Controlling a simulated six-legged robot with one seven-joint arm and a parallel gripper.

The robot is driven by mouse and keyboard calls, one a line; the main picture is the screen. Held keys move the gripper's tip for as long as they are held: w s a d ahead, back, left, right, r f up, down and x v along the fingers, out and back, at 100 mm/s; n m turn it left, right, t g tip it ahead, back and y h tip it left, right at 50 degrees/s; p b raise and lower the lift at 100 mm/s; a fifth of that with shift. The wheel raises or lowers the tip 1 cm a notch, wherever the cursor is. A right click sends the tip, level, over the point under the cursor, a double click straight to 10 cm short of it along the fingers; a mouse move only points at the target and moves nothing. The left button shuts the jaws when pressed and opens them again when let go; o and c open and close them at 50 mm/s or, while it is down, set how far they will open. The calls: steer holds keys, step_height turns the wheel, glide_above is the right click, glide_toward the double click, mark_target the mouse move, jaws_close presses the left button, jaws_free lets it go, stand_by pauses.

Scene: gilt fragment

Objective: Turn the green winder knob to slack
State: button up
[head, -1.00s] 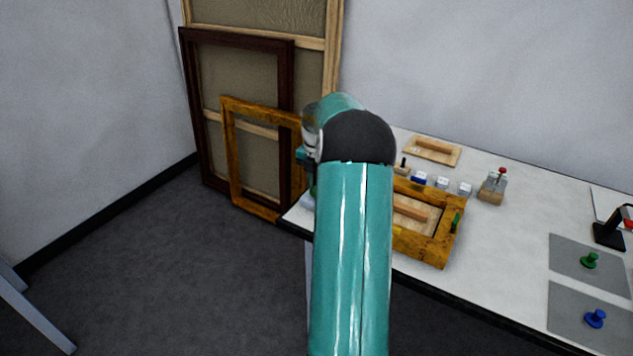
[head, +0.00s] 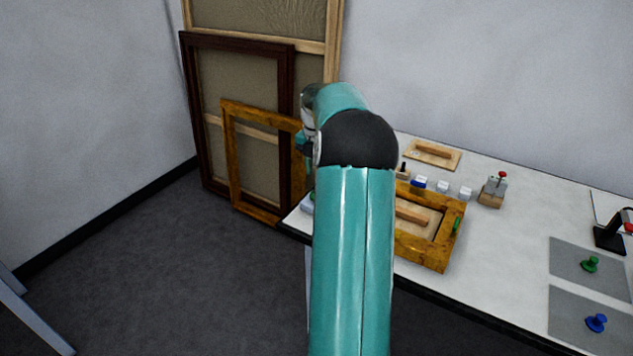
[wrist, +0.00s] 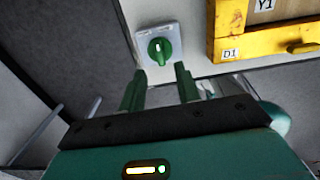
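The green winder knob (wrist: 160,50) sits on a light square plate (wrist: 145,36) near the table's edge in the wrist view. A pale mark shows on the knob's grip bar, which stands roughly upright in that picture. My gripper (wrist: 160,72) is open, its two green fingers apart, just short of the knob with nothing between them. I cannot tell the height gap between fingertips and knob. In the head view my own arm hides the gripper and most of the knob; only a bit of the plate (head: 308,203) shows at the table's left end.
Larger frames (head: 190,110) lean on the wall.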

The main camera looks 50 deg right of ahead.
step_height(320, 180, up, 8)
steer(key=shift+f, duration=0.15)
stand_by(0.6)
steer(key=w+a+r+m+t+h, duration=0.1)
steer(key=a+r+m, duration=0.3)
steer(key=a, duration=1)
steer(key=w+a+r+m+t+h, duration=0.1)
steer(key=a+r+m, duration=0.3)
steer(key=a, duration=0.9)
steer(key=s+a+f+m+t+y, duration=0.1)
steer(key=s+a+f+m, duration=0.2)
steer(key=s+a+m, duration=0.2)
steer(key=s+a+f+m+t+y, duration=0.1)
steer(key=s+a+m, duration=0.5)
steer(key=a, duration=1.1)
steer(key=s+f+t, duration=0.1)
steer(key=s+f, duration=0.1)
steer(key=s, duration=0.2)
steer(key=shift+s+t, duration=0.3)
steer(key=shift+s, duration=0.05)
